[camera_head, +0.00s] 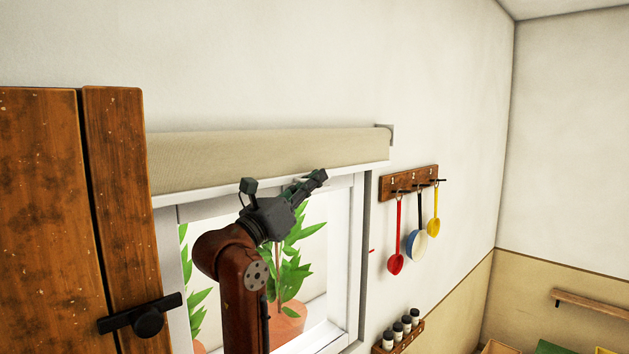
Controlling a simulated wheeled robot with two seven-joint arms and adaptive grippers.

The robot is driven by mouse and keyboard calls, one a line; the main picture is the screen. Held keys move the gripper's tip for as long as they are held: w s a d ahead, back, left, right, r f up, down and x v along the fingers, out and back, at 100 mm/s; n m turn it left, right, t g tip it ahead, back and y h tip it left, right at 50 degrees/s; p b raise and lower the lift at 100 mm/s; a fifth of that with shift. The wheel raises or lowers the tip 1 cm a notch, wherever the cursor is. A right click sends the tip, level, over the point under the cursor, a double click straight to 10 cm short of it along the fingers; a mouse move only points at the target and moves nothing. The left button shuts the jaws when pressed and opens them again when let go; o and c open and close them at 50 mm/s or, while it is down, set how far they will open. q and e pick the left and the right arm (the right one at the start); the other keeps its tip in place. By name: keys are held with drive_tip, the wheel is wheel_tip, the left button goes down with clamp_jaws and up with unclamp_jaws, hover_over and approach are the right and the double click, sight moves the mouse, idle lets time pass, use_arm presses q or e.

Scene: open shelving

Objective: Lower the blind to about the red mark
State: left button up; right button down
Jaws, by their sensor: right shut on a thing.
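The beige blind (260,158) is rolled up high across the top of the window, with a pale strip (360,171) along its lower edge. The small red mark (371,251) is on the right side of the window, well below the blind. My right gripper (314,182) is shut on the blind at its lower edge, right of the middle. The gripper and wrist hide the exact place of contact. My left gripper is not in view.
A wooden shutter or door (45,220) with a dark latch stands close on the left. A potted plant (290,320) stands behind the window opening. On the right wall are a utensil rack (410,183) and a small shelf of jars (400,338).

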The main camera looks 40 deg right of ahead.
idle(0.4)
wheel_tip(320, 180, down, 32)
drive_tip(key=b, duration=1.6)
drive_tip(key=shift+b, duration=0.3)
drive_tip(key=c, duration=2.4)
unclamp_jaws()
drive_tip(key=v, duration=0.7)
drive_tip(key=shift+a+f, duration=0.1)
drive_tip(key=shift+a, duration=0.15)
